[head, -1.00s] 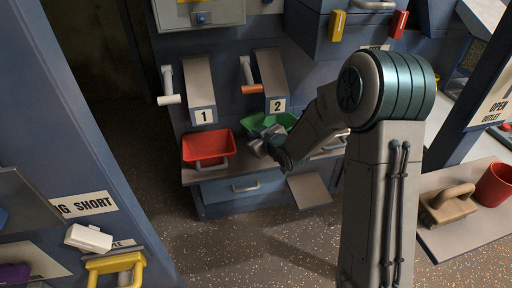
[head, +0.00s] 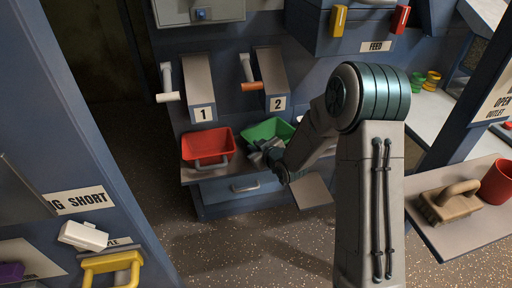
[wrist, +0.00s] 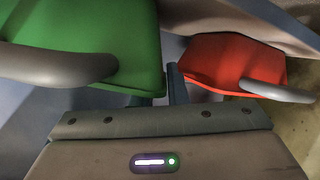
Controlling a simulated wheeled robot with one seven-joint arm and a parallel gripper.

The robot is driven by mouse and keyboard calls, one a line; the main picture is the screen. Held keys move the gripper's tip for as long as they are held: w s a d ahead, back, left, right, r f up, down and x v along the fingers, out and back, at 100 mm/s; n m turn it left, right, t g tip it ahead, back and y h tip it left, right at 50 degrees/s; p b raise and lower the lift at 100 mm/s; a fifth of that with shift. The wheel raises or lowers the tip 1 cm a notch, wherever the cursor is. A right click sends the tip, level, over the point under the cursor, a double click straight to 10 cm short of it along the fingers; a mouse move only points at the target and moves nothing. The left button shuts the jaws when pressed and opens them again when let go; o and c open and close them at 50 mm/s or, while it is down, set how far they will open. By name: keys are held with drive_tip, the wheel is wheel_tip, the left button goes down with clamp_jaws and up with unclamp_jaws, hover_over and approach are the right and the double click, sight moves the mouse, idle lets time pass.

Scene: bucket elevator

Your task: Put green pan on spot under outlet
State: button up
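The green pan (head: 268,129) stands on the grey shelf under the sloped chute marked 2 (head: 274,80). In the wrist view the green pan (wrist: 125,35) fills the upper left, with its grey handle (wrist: 60,66) reaching in from the left edge. My gripper (head: 262,150) is low at the front of the pan, and I cannot tell whether it touches it. The wrist view shows a narrow dark finger shape beside the pan, clear of the visible handle, and does not show the gap between fingers. The pan's front is partly hidden by my gripper.
A red pan (head: 208,145) stands left of the green pan, under the chute marked 1 (head: 199,85); it shows at right in the wrist view (wrist: 232,62). A drawer (head: 240,186) is below. A brush (head: 449,203) and red cup (head: 497,182) are on the right table.

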drive_tip(key=shift+o, duration=0.6)
drive_tip(key=shift+r, duration=0.1)
drive_tip(key=shift+r, duration=0.15)
drive_tip(key=s+d+r+m+g+h+p, duration=0.1)
drive_tip(key=s+d+r+m+g+h, duration=0.25)
drive_tip(key=s+d, duration=0.55)
drive_tip(key=s+d+r+m+g+h+p, duration=0.1)
drive_tip(key=s+d+r+m+h, duration=0.1)
drive_tip(key=s+d+r+h, duration=0.5)
drive_tip(key=s+d+r+m+g+y, duration=0.1)
drive_tip(key=s+m+g, duration=0.1)
drive_tip(key=s, duration=0.6)
drive_tip(key=s+d+r+m+g+y, duration=0.1)
drive_tip(key=s+m+g+y, duration=0.1)
drive_tip(key=s, duration=0.7)
drive_tip(key=shift+s+d+r+g, duration=0.25)
drive_tip(key=shift+r+g, duration=0.15)
drive_tip(key=shift+g, duration=0.35)
